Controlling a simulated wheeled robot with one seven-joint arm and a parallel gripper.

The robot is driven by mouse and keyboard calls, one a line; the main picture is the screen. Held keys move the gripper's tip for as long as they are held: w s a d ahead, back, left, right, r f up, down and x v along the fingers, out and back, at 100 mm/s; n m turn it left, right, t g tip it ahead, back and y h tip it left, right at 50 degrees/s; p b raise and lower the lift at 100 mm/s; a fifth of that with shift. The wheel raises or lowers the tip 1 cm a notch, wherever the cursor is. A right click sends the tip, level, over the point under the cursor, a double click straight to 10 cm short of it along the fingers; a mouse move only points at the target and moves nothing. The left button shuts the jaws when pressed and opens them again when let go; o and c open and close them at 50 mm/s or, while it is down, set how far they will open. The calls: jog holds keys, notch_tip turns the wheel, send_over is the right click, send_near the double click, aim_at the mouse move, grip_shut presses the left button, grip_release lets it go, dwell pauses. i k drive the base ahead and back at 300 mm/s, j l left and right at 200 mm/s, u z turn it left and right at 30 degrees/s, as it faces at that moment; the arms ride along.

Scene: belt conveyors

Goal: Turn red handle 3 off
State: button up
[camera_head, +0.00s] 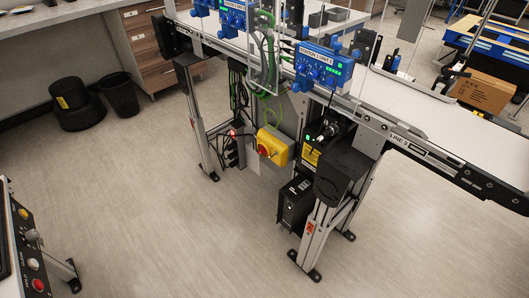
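A red rotary handle (264,150) sits on the front of a yellow switch box (277,143). The box is mounted below the conveyor, between its legs, near the middle of the view. The conveyor's side rail carries a "LINE 3" label (399,140). The handle is small here, and I cannot tell which way it is turned. My gripper is not in view.
The conveyor (430,110) crosses the upper right on metal legs (318,232). Cables and black boxes hang under it. A control panel (30,243) juts in at lower left. A black bin (119,94) stands by the drawers. The floor in front is clear.

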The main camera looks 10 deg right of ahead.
aim_at(263, 150)
jog(key=i+j+u, duration=0.15)
jog(key=i+u, duration=0.3)
jog(key=i, duration=0.25)
jog(key=i+u, duration=0.4)
jog(key=i, duration=0.25)
